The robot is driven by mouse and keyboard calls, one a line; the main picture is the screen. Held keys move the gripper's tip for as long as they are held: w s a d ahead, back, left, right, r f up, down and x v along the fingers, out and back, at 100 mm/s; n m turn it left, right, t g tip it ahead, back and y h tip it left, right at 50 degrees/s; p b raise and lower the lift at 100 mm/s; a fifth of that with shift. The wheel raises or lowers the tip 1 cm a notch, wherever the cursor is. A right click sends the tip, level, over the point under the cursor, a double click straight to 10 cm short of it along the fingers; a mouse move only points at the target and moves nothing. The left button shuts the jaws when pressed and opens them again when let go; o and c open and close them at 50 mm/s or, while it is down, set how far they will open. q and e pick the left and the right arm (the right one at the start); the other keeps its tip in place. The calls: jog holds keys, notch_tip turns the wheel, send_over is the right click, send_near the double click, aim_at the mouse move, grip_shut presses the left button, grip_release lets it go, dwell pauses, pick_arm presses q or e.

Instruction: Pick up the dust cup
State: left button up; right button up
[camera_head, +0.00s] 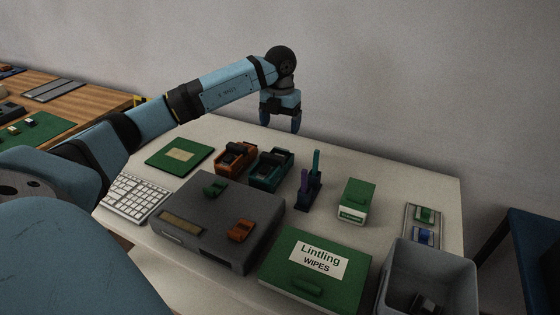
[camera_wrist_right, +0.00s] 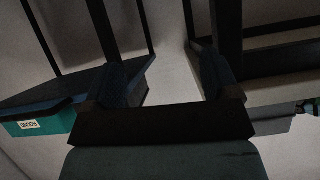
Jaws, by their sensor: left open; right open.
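I cannot tell for sure which thing is the dust cup. A dark blue holder (camera_head: 307,194) with a purple and a green stick stands upright on the white table (camera_head: 330,155). A small green piece (camera_head: 215,187) and a small orange piece (camera_head: 240,231) lie on a grey box (camera_head: 215,215). My left gripper (camera_head: 281,120) is open and empty, pointing down above the table's far edge, behind the holder and apart from it. My right gripper (camera_wrist_right: 168,78) is open with nothing between its fingers; it does not show in the head view.
Orange (camera_head: 236,158) and teal (camera_head: 271,168) devices stand behind the grey box. A green wipes box (camera_head: 315,270), a green-and-white box (camera_head: 357,202), a tray (camera_head: 423,225) and a grey bin (camera_head: 430,270) fill the right. A keyboard (camera_head: 135,198) and green mat (camera_head: 180,155) lie left.

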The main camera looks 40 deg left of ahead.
aim_at(278, 148)
pick_arm(q)
jog(key=shift+s+a+f+b, duration=0.1)
jog(key=shift+f+b, duration=0.25)
jog(key=shift+f, duration=1.8)
jog(key=shift+s+f+b, duration=0.1)
jog(key=shift+f+b, duration=0.2)
jog(key=shift+f, duration=1.85)
jog(key=c, duration=1)
jog(key=shift+r, duration=0.1)
notch_tip(278, 148, up, 20)
jog(key=p, duration=0.3)
jog(key=o, duration=0.3)
jog(key=shift+c, duration=1.2)
